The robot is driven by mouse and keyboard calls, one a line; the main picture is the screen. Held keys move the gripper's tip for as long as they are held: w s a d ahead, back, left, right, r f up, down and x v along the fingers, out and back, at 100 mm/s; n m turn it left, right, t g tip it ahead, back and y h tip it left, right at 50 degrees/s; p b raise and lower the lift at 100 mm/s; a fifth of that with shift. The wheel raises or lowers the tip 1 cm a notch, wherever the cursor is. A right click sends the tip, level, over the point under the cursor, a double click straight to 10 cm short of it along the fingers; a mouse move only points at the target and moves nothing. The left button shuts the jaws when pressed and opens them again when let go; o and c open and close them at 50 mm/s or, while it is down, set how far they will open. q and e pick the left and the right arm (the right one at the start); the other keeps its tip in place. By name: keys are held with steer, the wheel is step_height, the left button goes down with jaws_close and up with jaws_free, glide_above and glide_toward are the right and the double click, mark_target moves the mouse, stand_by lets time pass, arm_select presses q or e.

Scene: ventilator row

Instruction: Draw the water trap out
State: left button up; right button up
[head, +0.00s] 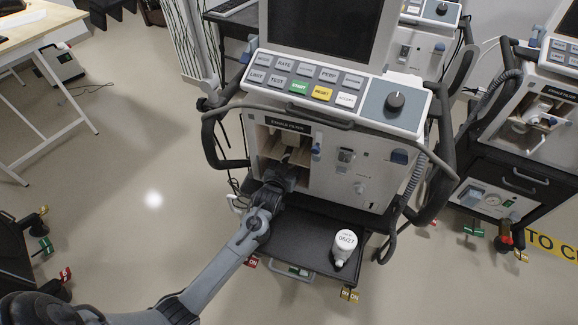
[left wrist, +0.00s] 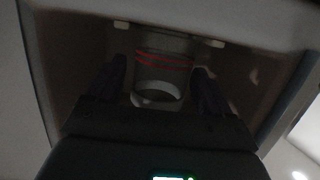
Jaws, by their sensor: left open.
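The ventilator (head: 330,165) marked 1 has an open bay (head: 268,140) at the left of its front, under a dark label strip. My left gripper (head: 287,160) reaches into this bay. In the left wrist view, a pale cylindrical part with red bands, which looks like the water trap (left wrist: 162,75), sits inside the dark bay with a light ring at its near end. My left gripper (left wrist: 162,90) is open, with one finger on each side of the part; contact cannot be told. In the head view my gripper largely hides it. My right gripper is not in view.
Looped hoses and side handles (head: 212,140) flank the ventilator. A similar ventilator (head: 530,120) stands at the right.

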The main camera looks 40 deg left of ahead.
arm_select(q)
steer(key=shift+c, duration=0.3)
steer(key=c, duration=0.9)
steer(key=shift+r+p, duration=0.25)
steer(key=shift+p, duration=0.05)
steer(key=shift+r+p, duration=0.25)
steer(key=shift+p, duration=0.1)
